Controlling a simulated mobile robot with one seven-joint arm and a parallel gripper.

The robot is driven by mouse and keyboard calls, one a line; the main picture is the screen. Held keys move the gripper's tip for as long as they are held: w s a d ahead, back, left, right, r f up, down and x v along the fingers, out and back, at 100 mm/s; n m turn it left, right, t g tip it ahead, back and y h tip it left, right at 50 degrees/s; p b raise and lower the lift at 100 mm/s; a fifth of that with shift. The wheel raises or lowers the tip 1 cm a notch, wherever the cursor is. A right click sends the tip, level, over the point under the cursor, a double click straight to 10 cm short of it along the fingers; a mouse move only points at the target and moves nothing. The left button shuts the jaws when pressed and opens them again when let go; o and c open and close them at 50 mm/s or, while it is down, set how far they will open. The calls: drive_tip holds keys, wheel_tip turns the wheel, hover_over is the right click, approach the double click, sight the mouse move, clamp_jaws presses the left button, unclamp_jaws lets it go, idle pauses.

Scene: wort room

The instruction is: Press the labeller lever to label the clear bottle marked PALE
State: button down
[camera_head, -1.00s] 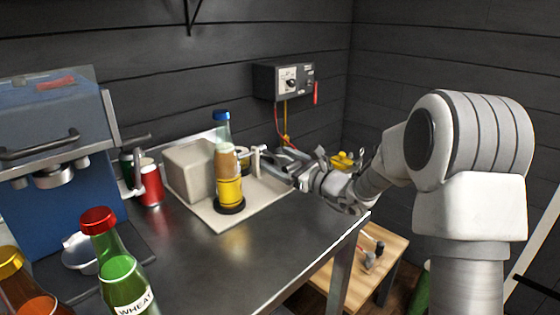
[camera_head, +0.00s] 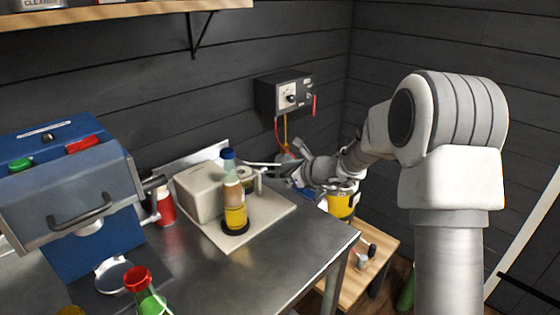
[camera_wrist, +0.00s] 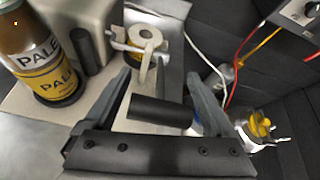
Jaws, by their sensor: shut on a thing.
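The clear bottle (camera_head: 232,195) with a blue cap and amber contents stands upright in a black round holder on the labeller's pale base plate (camera_head: 268,222). In the wrist view the bottle (camera_wrist: 48,60) is cut off at upper left and shows PALE twice, on a white band and on a yellow label. The labeller's beige housing (camera_head: 198,190) is behind it, with a white roll (camera_wrist: 146,38). My gripper (camera_head: 280,176) is right of the bottle. In the wrist view my gripper (camera_wrist: 160,95) is shut on the lever's black handle (camera_wrist: 162,110), below its pale arm (camera_wrist: 150,68).
A blue machine (camera_head: 75,195) and a red can (camera_head: 164,208) stand left. A green bottle with a red cap (camera_head: 145,295) is in front. A wall control box (camera_head: 285,95) has cables hanging behind my gripper. A lower wooden table (camera_head: 370,275) is at right.

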drive_tip(key=shift+w+a+r+g+h+p, duration=0.15)
drive_tip(key=shift+r+g+h+p, duration=0.4)
drive_tip(key=shift+p, duration=0.65)
drive_tip(key=shift+r, duration=0.15)
drive_tip(key=shift+w+a+r+p, duration=0.15)
drive_tip(key=shift+w+r+p, duration=0.1)
drive_tip(key=shift+p, duration=0.2)
unclamp_jaws()
drive_tip(key=shift+s+f, duration=0.1)
drive_tip(key=v, duration=1.7)
drive_tip(key=shift+s+d+p, duration=0.2)
drive_tip(key=shift+d+p, duration=0.1)
drive_tip(key=shift+p, duration=0.15)
